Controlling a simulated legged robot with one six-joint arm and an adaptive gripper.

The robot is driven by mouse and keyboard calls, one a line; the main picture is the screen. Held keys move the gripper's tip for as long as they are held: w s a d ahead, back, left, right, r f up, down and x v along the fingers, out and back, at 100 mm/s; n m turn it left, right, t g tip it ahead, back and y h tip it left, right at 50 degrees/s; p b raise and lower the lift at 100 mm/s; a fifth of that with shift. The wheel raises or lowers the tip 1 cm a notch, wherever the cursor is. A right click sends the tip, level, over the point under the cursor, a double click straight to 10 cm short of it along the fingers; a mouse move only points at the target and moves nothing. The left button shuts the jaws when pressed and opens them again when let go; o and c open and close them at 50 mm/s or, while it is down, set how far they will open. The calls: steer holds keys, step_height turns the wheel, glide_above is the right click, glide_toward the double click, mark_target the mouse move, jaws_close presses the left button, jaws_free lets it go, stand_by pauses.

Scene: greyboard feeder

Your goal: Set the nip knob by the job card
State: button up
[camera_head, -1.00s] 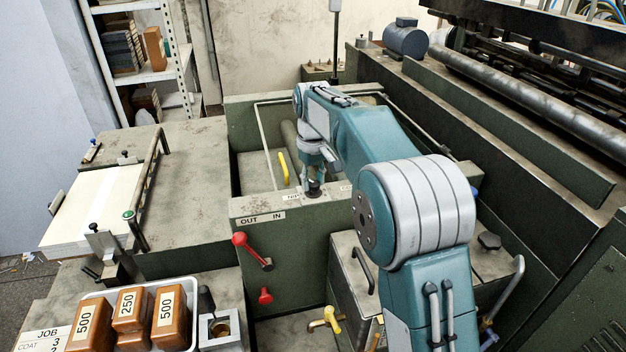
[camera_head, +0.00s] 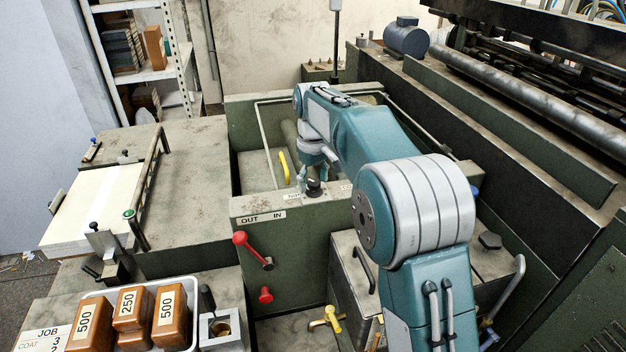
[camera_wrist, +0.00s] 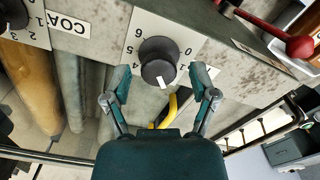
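The black knob (camera_wrist: 158,62) stands on a white dial plate with a 0 and several other digits on its edge in the wrist view; its white mark points down in the picture. It also shows in the head view (camera_head: 314,188) on top of the green housing. My gripper (camera_wrist: 161,88) is open and empty, its two fingertips apart on either side of the knob's lower edge; I cannot tell whether they touch it.
A second dial knob (camera_wrist: 14,14) sits by the COAT label (camera_wrist: 68,22). A red-knobbed lever (camera_head: 252,250) by OUT/IN labels is on the housing's front. A tray of brown blocks (camera_head: 195,287) and a paper stack (camera_head: 90,205) lie left. A yellow handle (camera_head: 284,167) stands behind the knob.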

mark_target(313, 181)
steer(key=shift+r, duration=0.15)
step_height(313, 181, up, 12)
steer(key=shift+f, duration=0.2)
stand_by(0.4)
